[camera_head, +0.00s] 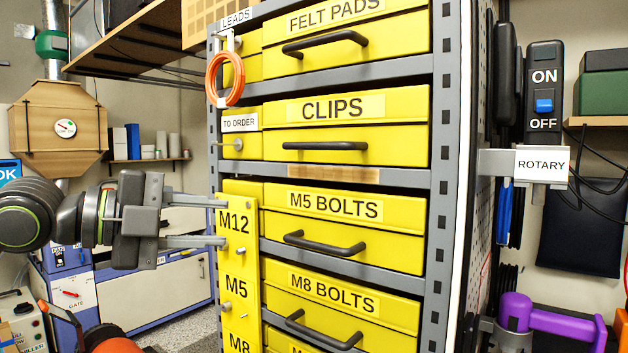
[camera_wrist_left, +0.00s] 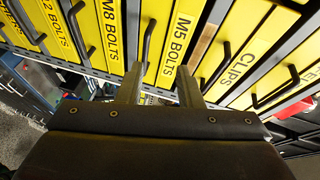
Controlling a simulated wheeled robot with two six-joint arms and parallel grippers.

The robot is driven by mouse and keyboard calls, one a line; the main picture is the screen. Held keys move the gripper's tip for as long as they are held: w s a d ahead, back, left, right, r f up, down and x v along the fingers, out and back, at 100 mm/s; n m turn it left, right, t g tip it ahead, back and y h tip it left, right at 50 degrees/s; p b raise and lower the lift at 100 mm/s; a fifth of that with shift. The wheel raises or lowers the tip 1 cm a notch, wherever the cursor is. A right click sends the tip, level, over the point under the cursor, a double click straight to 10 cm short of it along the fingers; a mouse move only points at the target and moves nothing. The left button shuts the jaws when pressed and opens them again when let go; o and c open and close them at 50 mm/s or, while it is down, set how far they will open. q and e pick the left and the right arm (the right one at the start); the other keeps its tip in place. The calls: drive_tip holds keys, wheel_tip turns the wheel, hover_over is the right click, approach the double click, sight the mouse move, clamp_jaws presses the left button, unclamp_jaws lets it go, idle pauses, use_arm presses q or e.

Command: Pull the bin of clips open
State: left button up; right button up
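The bin of clips (camera_head: 345,108) is a yellow drawer labelled CLIPS with a black bar handle (camera_head: 325,146). It sits in the grey rack between the FELT PADS and M5 BOLTS drawers, and its front looks flush with theirs. My left gripper (camera_head: 222,221) is open and empty, by the narrow yellow M12 front, below and left of the clips handle. In the left wrist view, its fingers (camera_wrist_left: 158,90) point toward the M5 BOLTS drawer. My right gripper is not in view.
An orange cord ring (camera_head: 225,78) hangs at the rack's upper left, near a TO ORDER label. The M5 BOLTS handle (camera_head: 324,245) sticks out below. A wooden strip (camera_head: 333,174) lies under the clips bin. A ROTARY switch (camera_head: 543,105) is right of the rack.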

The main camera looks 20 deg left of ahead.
use_arm(q)
drive_tip(key=s+r+m+t+h, duration=0.1)
drive_tip(key=s+r, duration=0.2)
drive_tip(key=r, duration=0.2)
drive_tip(key=s+r+m, duration=0.1)
drive_tip(key=s+r, duration=0.2)
drive_tip(key=r, duration=0.2)
drive_tip(key=p, duration=0.9)
approach(309, 146)
drive_tip(key=shift+h, duration=0.3)
drive_tip(key=shift+p+x, duration=1.8)
drive_tip(key=shift+x, duration=0.3)
drive_tip(key=shift+p+x, duration=1.05)
drive_tip(key=shift+x, duration=1.35)
drive_tip(key=shift+p+x, duration=0.3)
drive_tip(key=shift+x, duration=0.6)
drive_tip(key=shift+a+f, duration=0.1)
drive_tip(key=shift+f, duration=0.05)
drive_tip(key=shift+c, duration=0.3)
clamp_jaws()
